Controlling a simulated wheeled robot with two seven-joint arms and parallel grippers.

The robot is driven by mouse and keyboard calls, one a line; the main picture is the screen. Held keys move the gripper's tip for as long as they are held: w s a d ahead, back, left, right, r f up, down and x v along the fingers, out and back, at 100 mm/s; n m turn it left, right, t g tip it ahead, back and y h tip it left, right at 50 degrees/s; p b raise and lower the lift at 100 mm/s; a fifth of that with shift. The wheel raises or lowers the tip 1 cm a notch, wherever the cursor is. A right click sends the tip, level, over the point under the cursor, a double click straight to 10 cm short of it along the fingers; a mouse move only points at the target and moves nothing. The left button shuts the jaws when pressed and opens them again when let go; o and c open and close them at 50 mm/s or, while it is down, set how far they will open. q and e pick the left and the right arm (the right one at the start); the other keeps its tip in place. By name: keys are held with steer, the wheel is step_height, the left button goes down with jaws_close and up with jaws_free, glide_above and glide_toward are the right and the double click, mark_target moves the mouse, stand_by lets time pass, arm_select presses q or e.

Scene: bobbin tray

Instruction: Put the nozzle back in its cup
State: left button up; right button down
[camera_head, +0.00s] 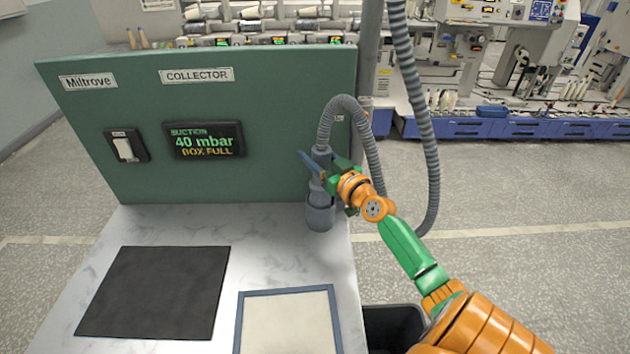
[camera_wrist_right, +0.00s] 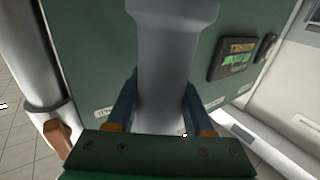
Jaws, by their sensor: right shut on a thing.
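The grey nozzle (camera_head: 321,157) is upright at the table's back right, its ribbed hose (camera_head: 346,104) arching from its top. The grey cup (camera_head: 320,214) is directly below it at the table's right edge. The nozzle's lower end meets the cup's mouth in the head view; how deep it sits inside I cannot tell. My right gripper (camera_head: 318,172) is shut on the nozzle just above the cup. In the right wrist view the nozzle's grey body (camera_wrist_right: 172,70) stands between the two blue fingers. My left gripper is not in view.
A green panel (camera_head: 240,95) with a suction display (camera_head: 203,140) and a switch (camera_head: 126,146) stands behind the cup. A black mat (camera_head: 155,292) and a blue-framed tray (camera_head: 287,291) lie on the table. A dark bin (camera_head: 392,325) is right of the table. A grey pole (camera_head: 370,50) rises behind.

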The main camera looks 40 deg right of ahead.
step_height(320, 180, down, 7)
steer(key=b, duration=0.4)
steer(key=shift+r, duration=0.35)
steer(key=shift+f, duration=0.2)
steer(key=shift+c, duration=1.4)
jaws_free()
steer(key=shift+r, duration=0.1)
steer(key=shift+s+r, duration=0.1)
steer(key=shift+s, duration=0.05)
steer(key=s+a+b, duration=0.1)
steer(key=s+b, duration=0.1)
steer(key=s, duration=0.9)
steer(key=shift+s+a+b, duration=0.2)
steer(key=shift+s+b, duration=0.15)
steer(key=shift+s, duration=0.05)
